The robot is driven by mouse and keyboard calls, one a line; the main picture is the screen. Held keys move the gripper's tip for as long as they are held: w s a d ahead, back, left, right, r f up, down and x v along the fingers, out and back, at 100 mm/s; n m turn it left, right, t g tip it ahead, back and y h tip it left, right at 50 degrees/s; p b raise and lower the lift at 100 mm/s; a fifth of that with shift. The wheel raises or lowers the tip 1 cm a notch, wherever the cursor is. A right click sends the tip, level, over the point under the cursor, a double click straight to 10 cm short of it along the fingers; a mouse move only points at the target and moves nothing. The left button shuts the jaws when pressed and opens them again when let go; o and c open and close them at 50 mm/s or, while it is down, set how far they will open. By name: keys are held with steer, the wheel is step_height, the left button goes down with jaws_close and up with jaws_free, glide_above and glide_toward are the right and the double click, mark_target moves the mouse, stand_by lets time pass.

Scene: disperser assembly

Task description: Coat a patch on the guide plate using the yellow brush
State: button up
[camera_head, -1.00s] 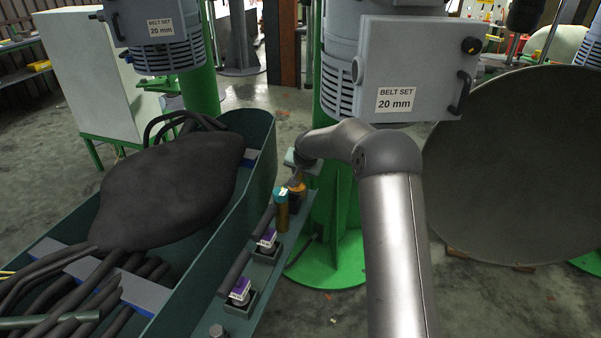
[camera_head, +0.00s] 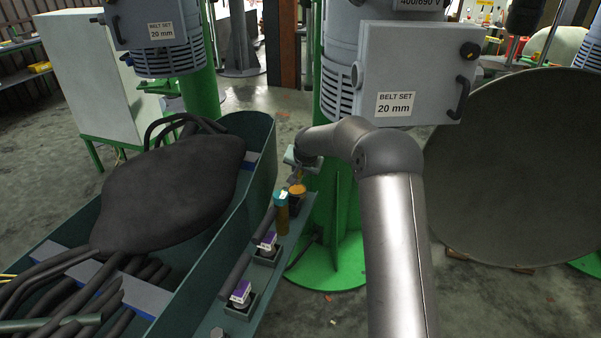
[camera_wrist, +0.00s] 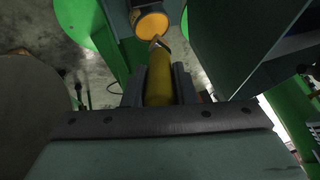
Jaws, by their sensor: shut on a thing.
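My gripper (camera_wrist: 158,88) is shut on the yellow brush (camera_wrist: 158,82), whose handle lies between the two fingers in the wrist view. The brush's metal-coloured end points away from the palm, towards a round pot with an orange-yellow top (camera_wrist: 152,25). Whether the tip touches the pot cannot be told. In the head view my gripper (camera_head: 299,168) is small, partly hidden by my arm, and just above the orange-topped pot (camera_head: 297,189). I cannot clearly pick out the guide plate in these views.
An amber bottle with a teal cap (camera_head: 281,210) stands beside the pot on a narrow shelf (camera_head: 283,255). Two purple-and-white boxes (camera_head: 267,240) sit nearer. The green trough (camera_head: 262,160) lies left; a green column and a grey motor box (camera_head: 415,75) stand close behind and right.

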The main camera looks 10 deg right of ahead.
steer(key=shift+r+p, duration=1)
steer(key=shift+r, duration=1.45)
